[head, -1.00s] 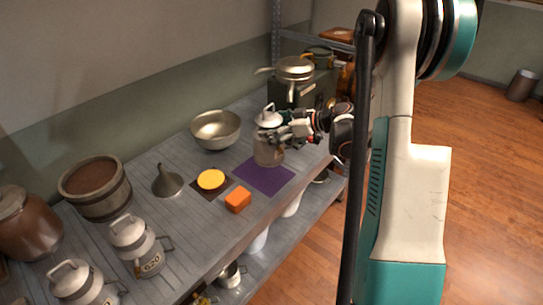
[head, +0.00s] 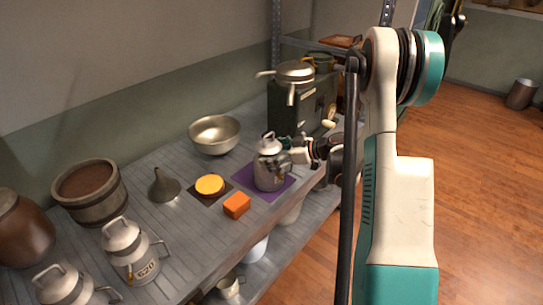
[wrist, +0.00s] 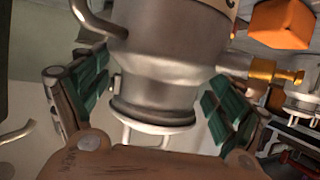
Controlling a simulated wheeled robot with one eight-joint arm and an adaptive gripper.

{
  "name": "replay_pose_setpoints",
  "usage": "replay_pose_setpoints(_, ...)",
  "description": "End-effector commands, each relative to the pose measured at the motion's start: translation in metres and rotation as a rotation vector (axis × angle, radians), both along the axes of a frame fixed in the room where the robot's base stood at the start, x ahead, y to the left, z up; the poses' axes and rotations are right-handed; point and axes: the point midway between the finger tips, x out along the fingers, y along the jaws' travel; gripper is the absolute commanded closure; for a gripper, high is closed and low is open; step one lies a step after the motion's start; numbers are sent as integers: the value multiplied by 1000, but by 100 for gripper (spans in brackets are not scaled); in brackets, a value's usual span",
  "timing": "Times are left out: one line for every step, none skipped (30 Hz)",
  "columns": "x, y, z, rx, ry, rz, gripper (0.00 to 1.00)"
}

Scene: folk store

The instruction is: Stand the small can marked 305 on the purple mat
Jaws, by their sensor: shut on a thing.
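A small grey metal can (head: 269,172) with a domed lid and top handle looks upright over the purple mat (head: 246,186). Its base appears at or very near the mat; I cannot tell whether it touches. My gripper (head: 288,158) is shut on the can's upper part from the right. In the wrist view the can (wrist: 168,62) sits between the green finger pads of my gripper (wrist: 158,95), with a brass tap on its right side. No number can be read on it. The can and gripper hide part of the mat.
A can marked 620 (head: 133,255) is at front left. A dark box (head: 290,112) with a pan stands beyond.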

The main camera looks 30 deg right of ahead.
Motion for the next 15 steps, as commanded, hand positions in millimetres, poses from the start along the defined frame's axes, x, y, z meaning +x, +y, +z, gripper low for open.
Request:
replay_pose_setpoints(0, 0, 1, 1, -1, 0, 77)
replay_pose_setpoints(0, 0, 1, 1, -1, 0, 77)
replay_pose_setpoints(0, 0, 0, 1, -1, 0, 77)
replay_pose_setpoints(0, 0, -1, 1, -1, 0, 77)
replay_pose_setpoints(0, 0, -1, 1, -1, 0, 77)
replay_pose_setpoints(0, 0, -3, 0, 0, 0, 10)
replay_pose_setpoints(0, 0, -2, 0, 0, 0, 3)
replay_pose_setpoints(0, 0, -2, 0, 0, 0, 0)
replay_pose_setpoints(0, 0, -2, 0, 0, 0, 0)
replay_pose_setpoints(0, 0, -2, 0, 0, 0, 0)
replay_pose_setpoints(0, 0, -2, 0, 0, 0, 0)
replay_pose_setpoints(0, 0, -2, 0, 0, 0, 0)
replay_pose_setpoints(0, 0, -2, 0, 0, 0, 0)
replay_pose_setpoints(0, 0, -2, 0, 0, 0, 0)
replay_pose_setpoints(0, 0, -2, 0, 0, 0, 0)
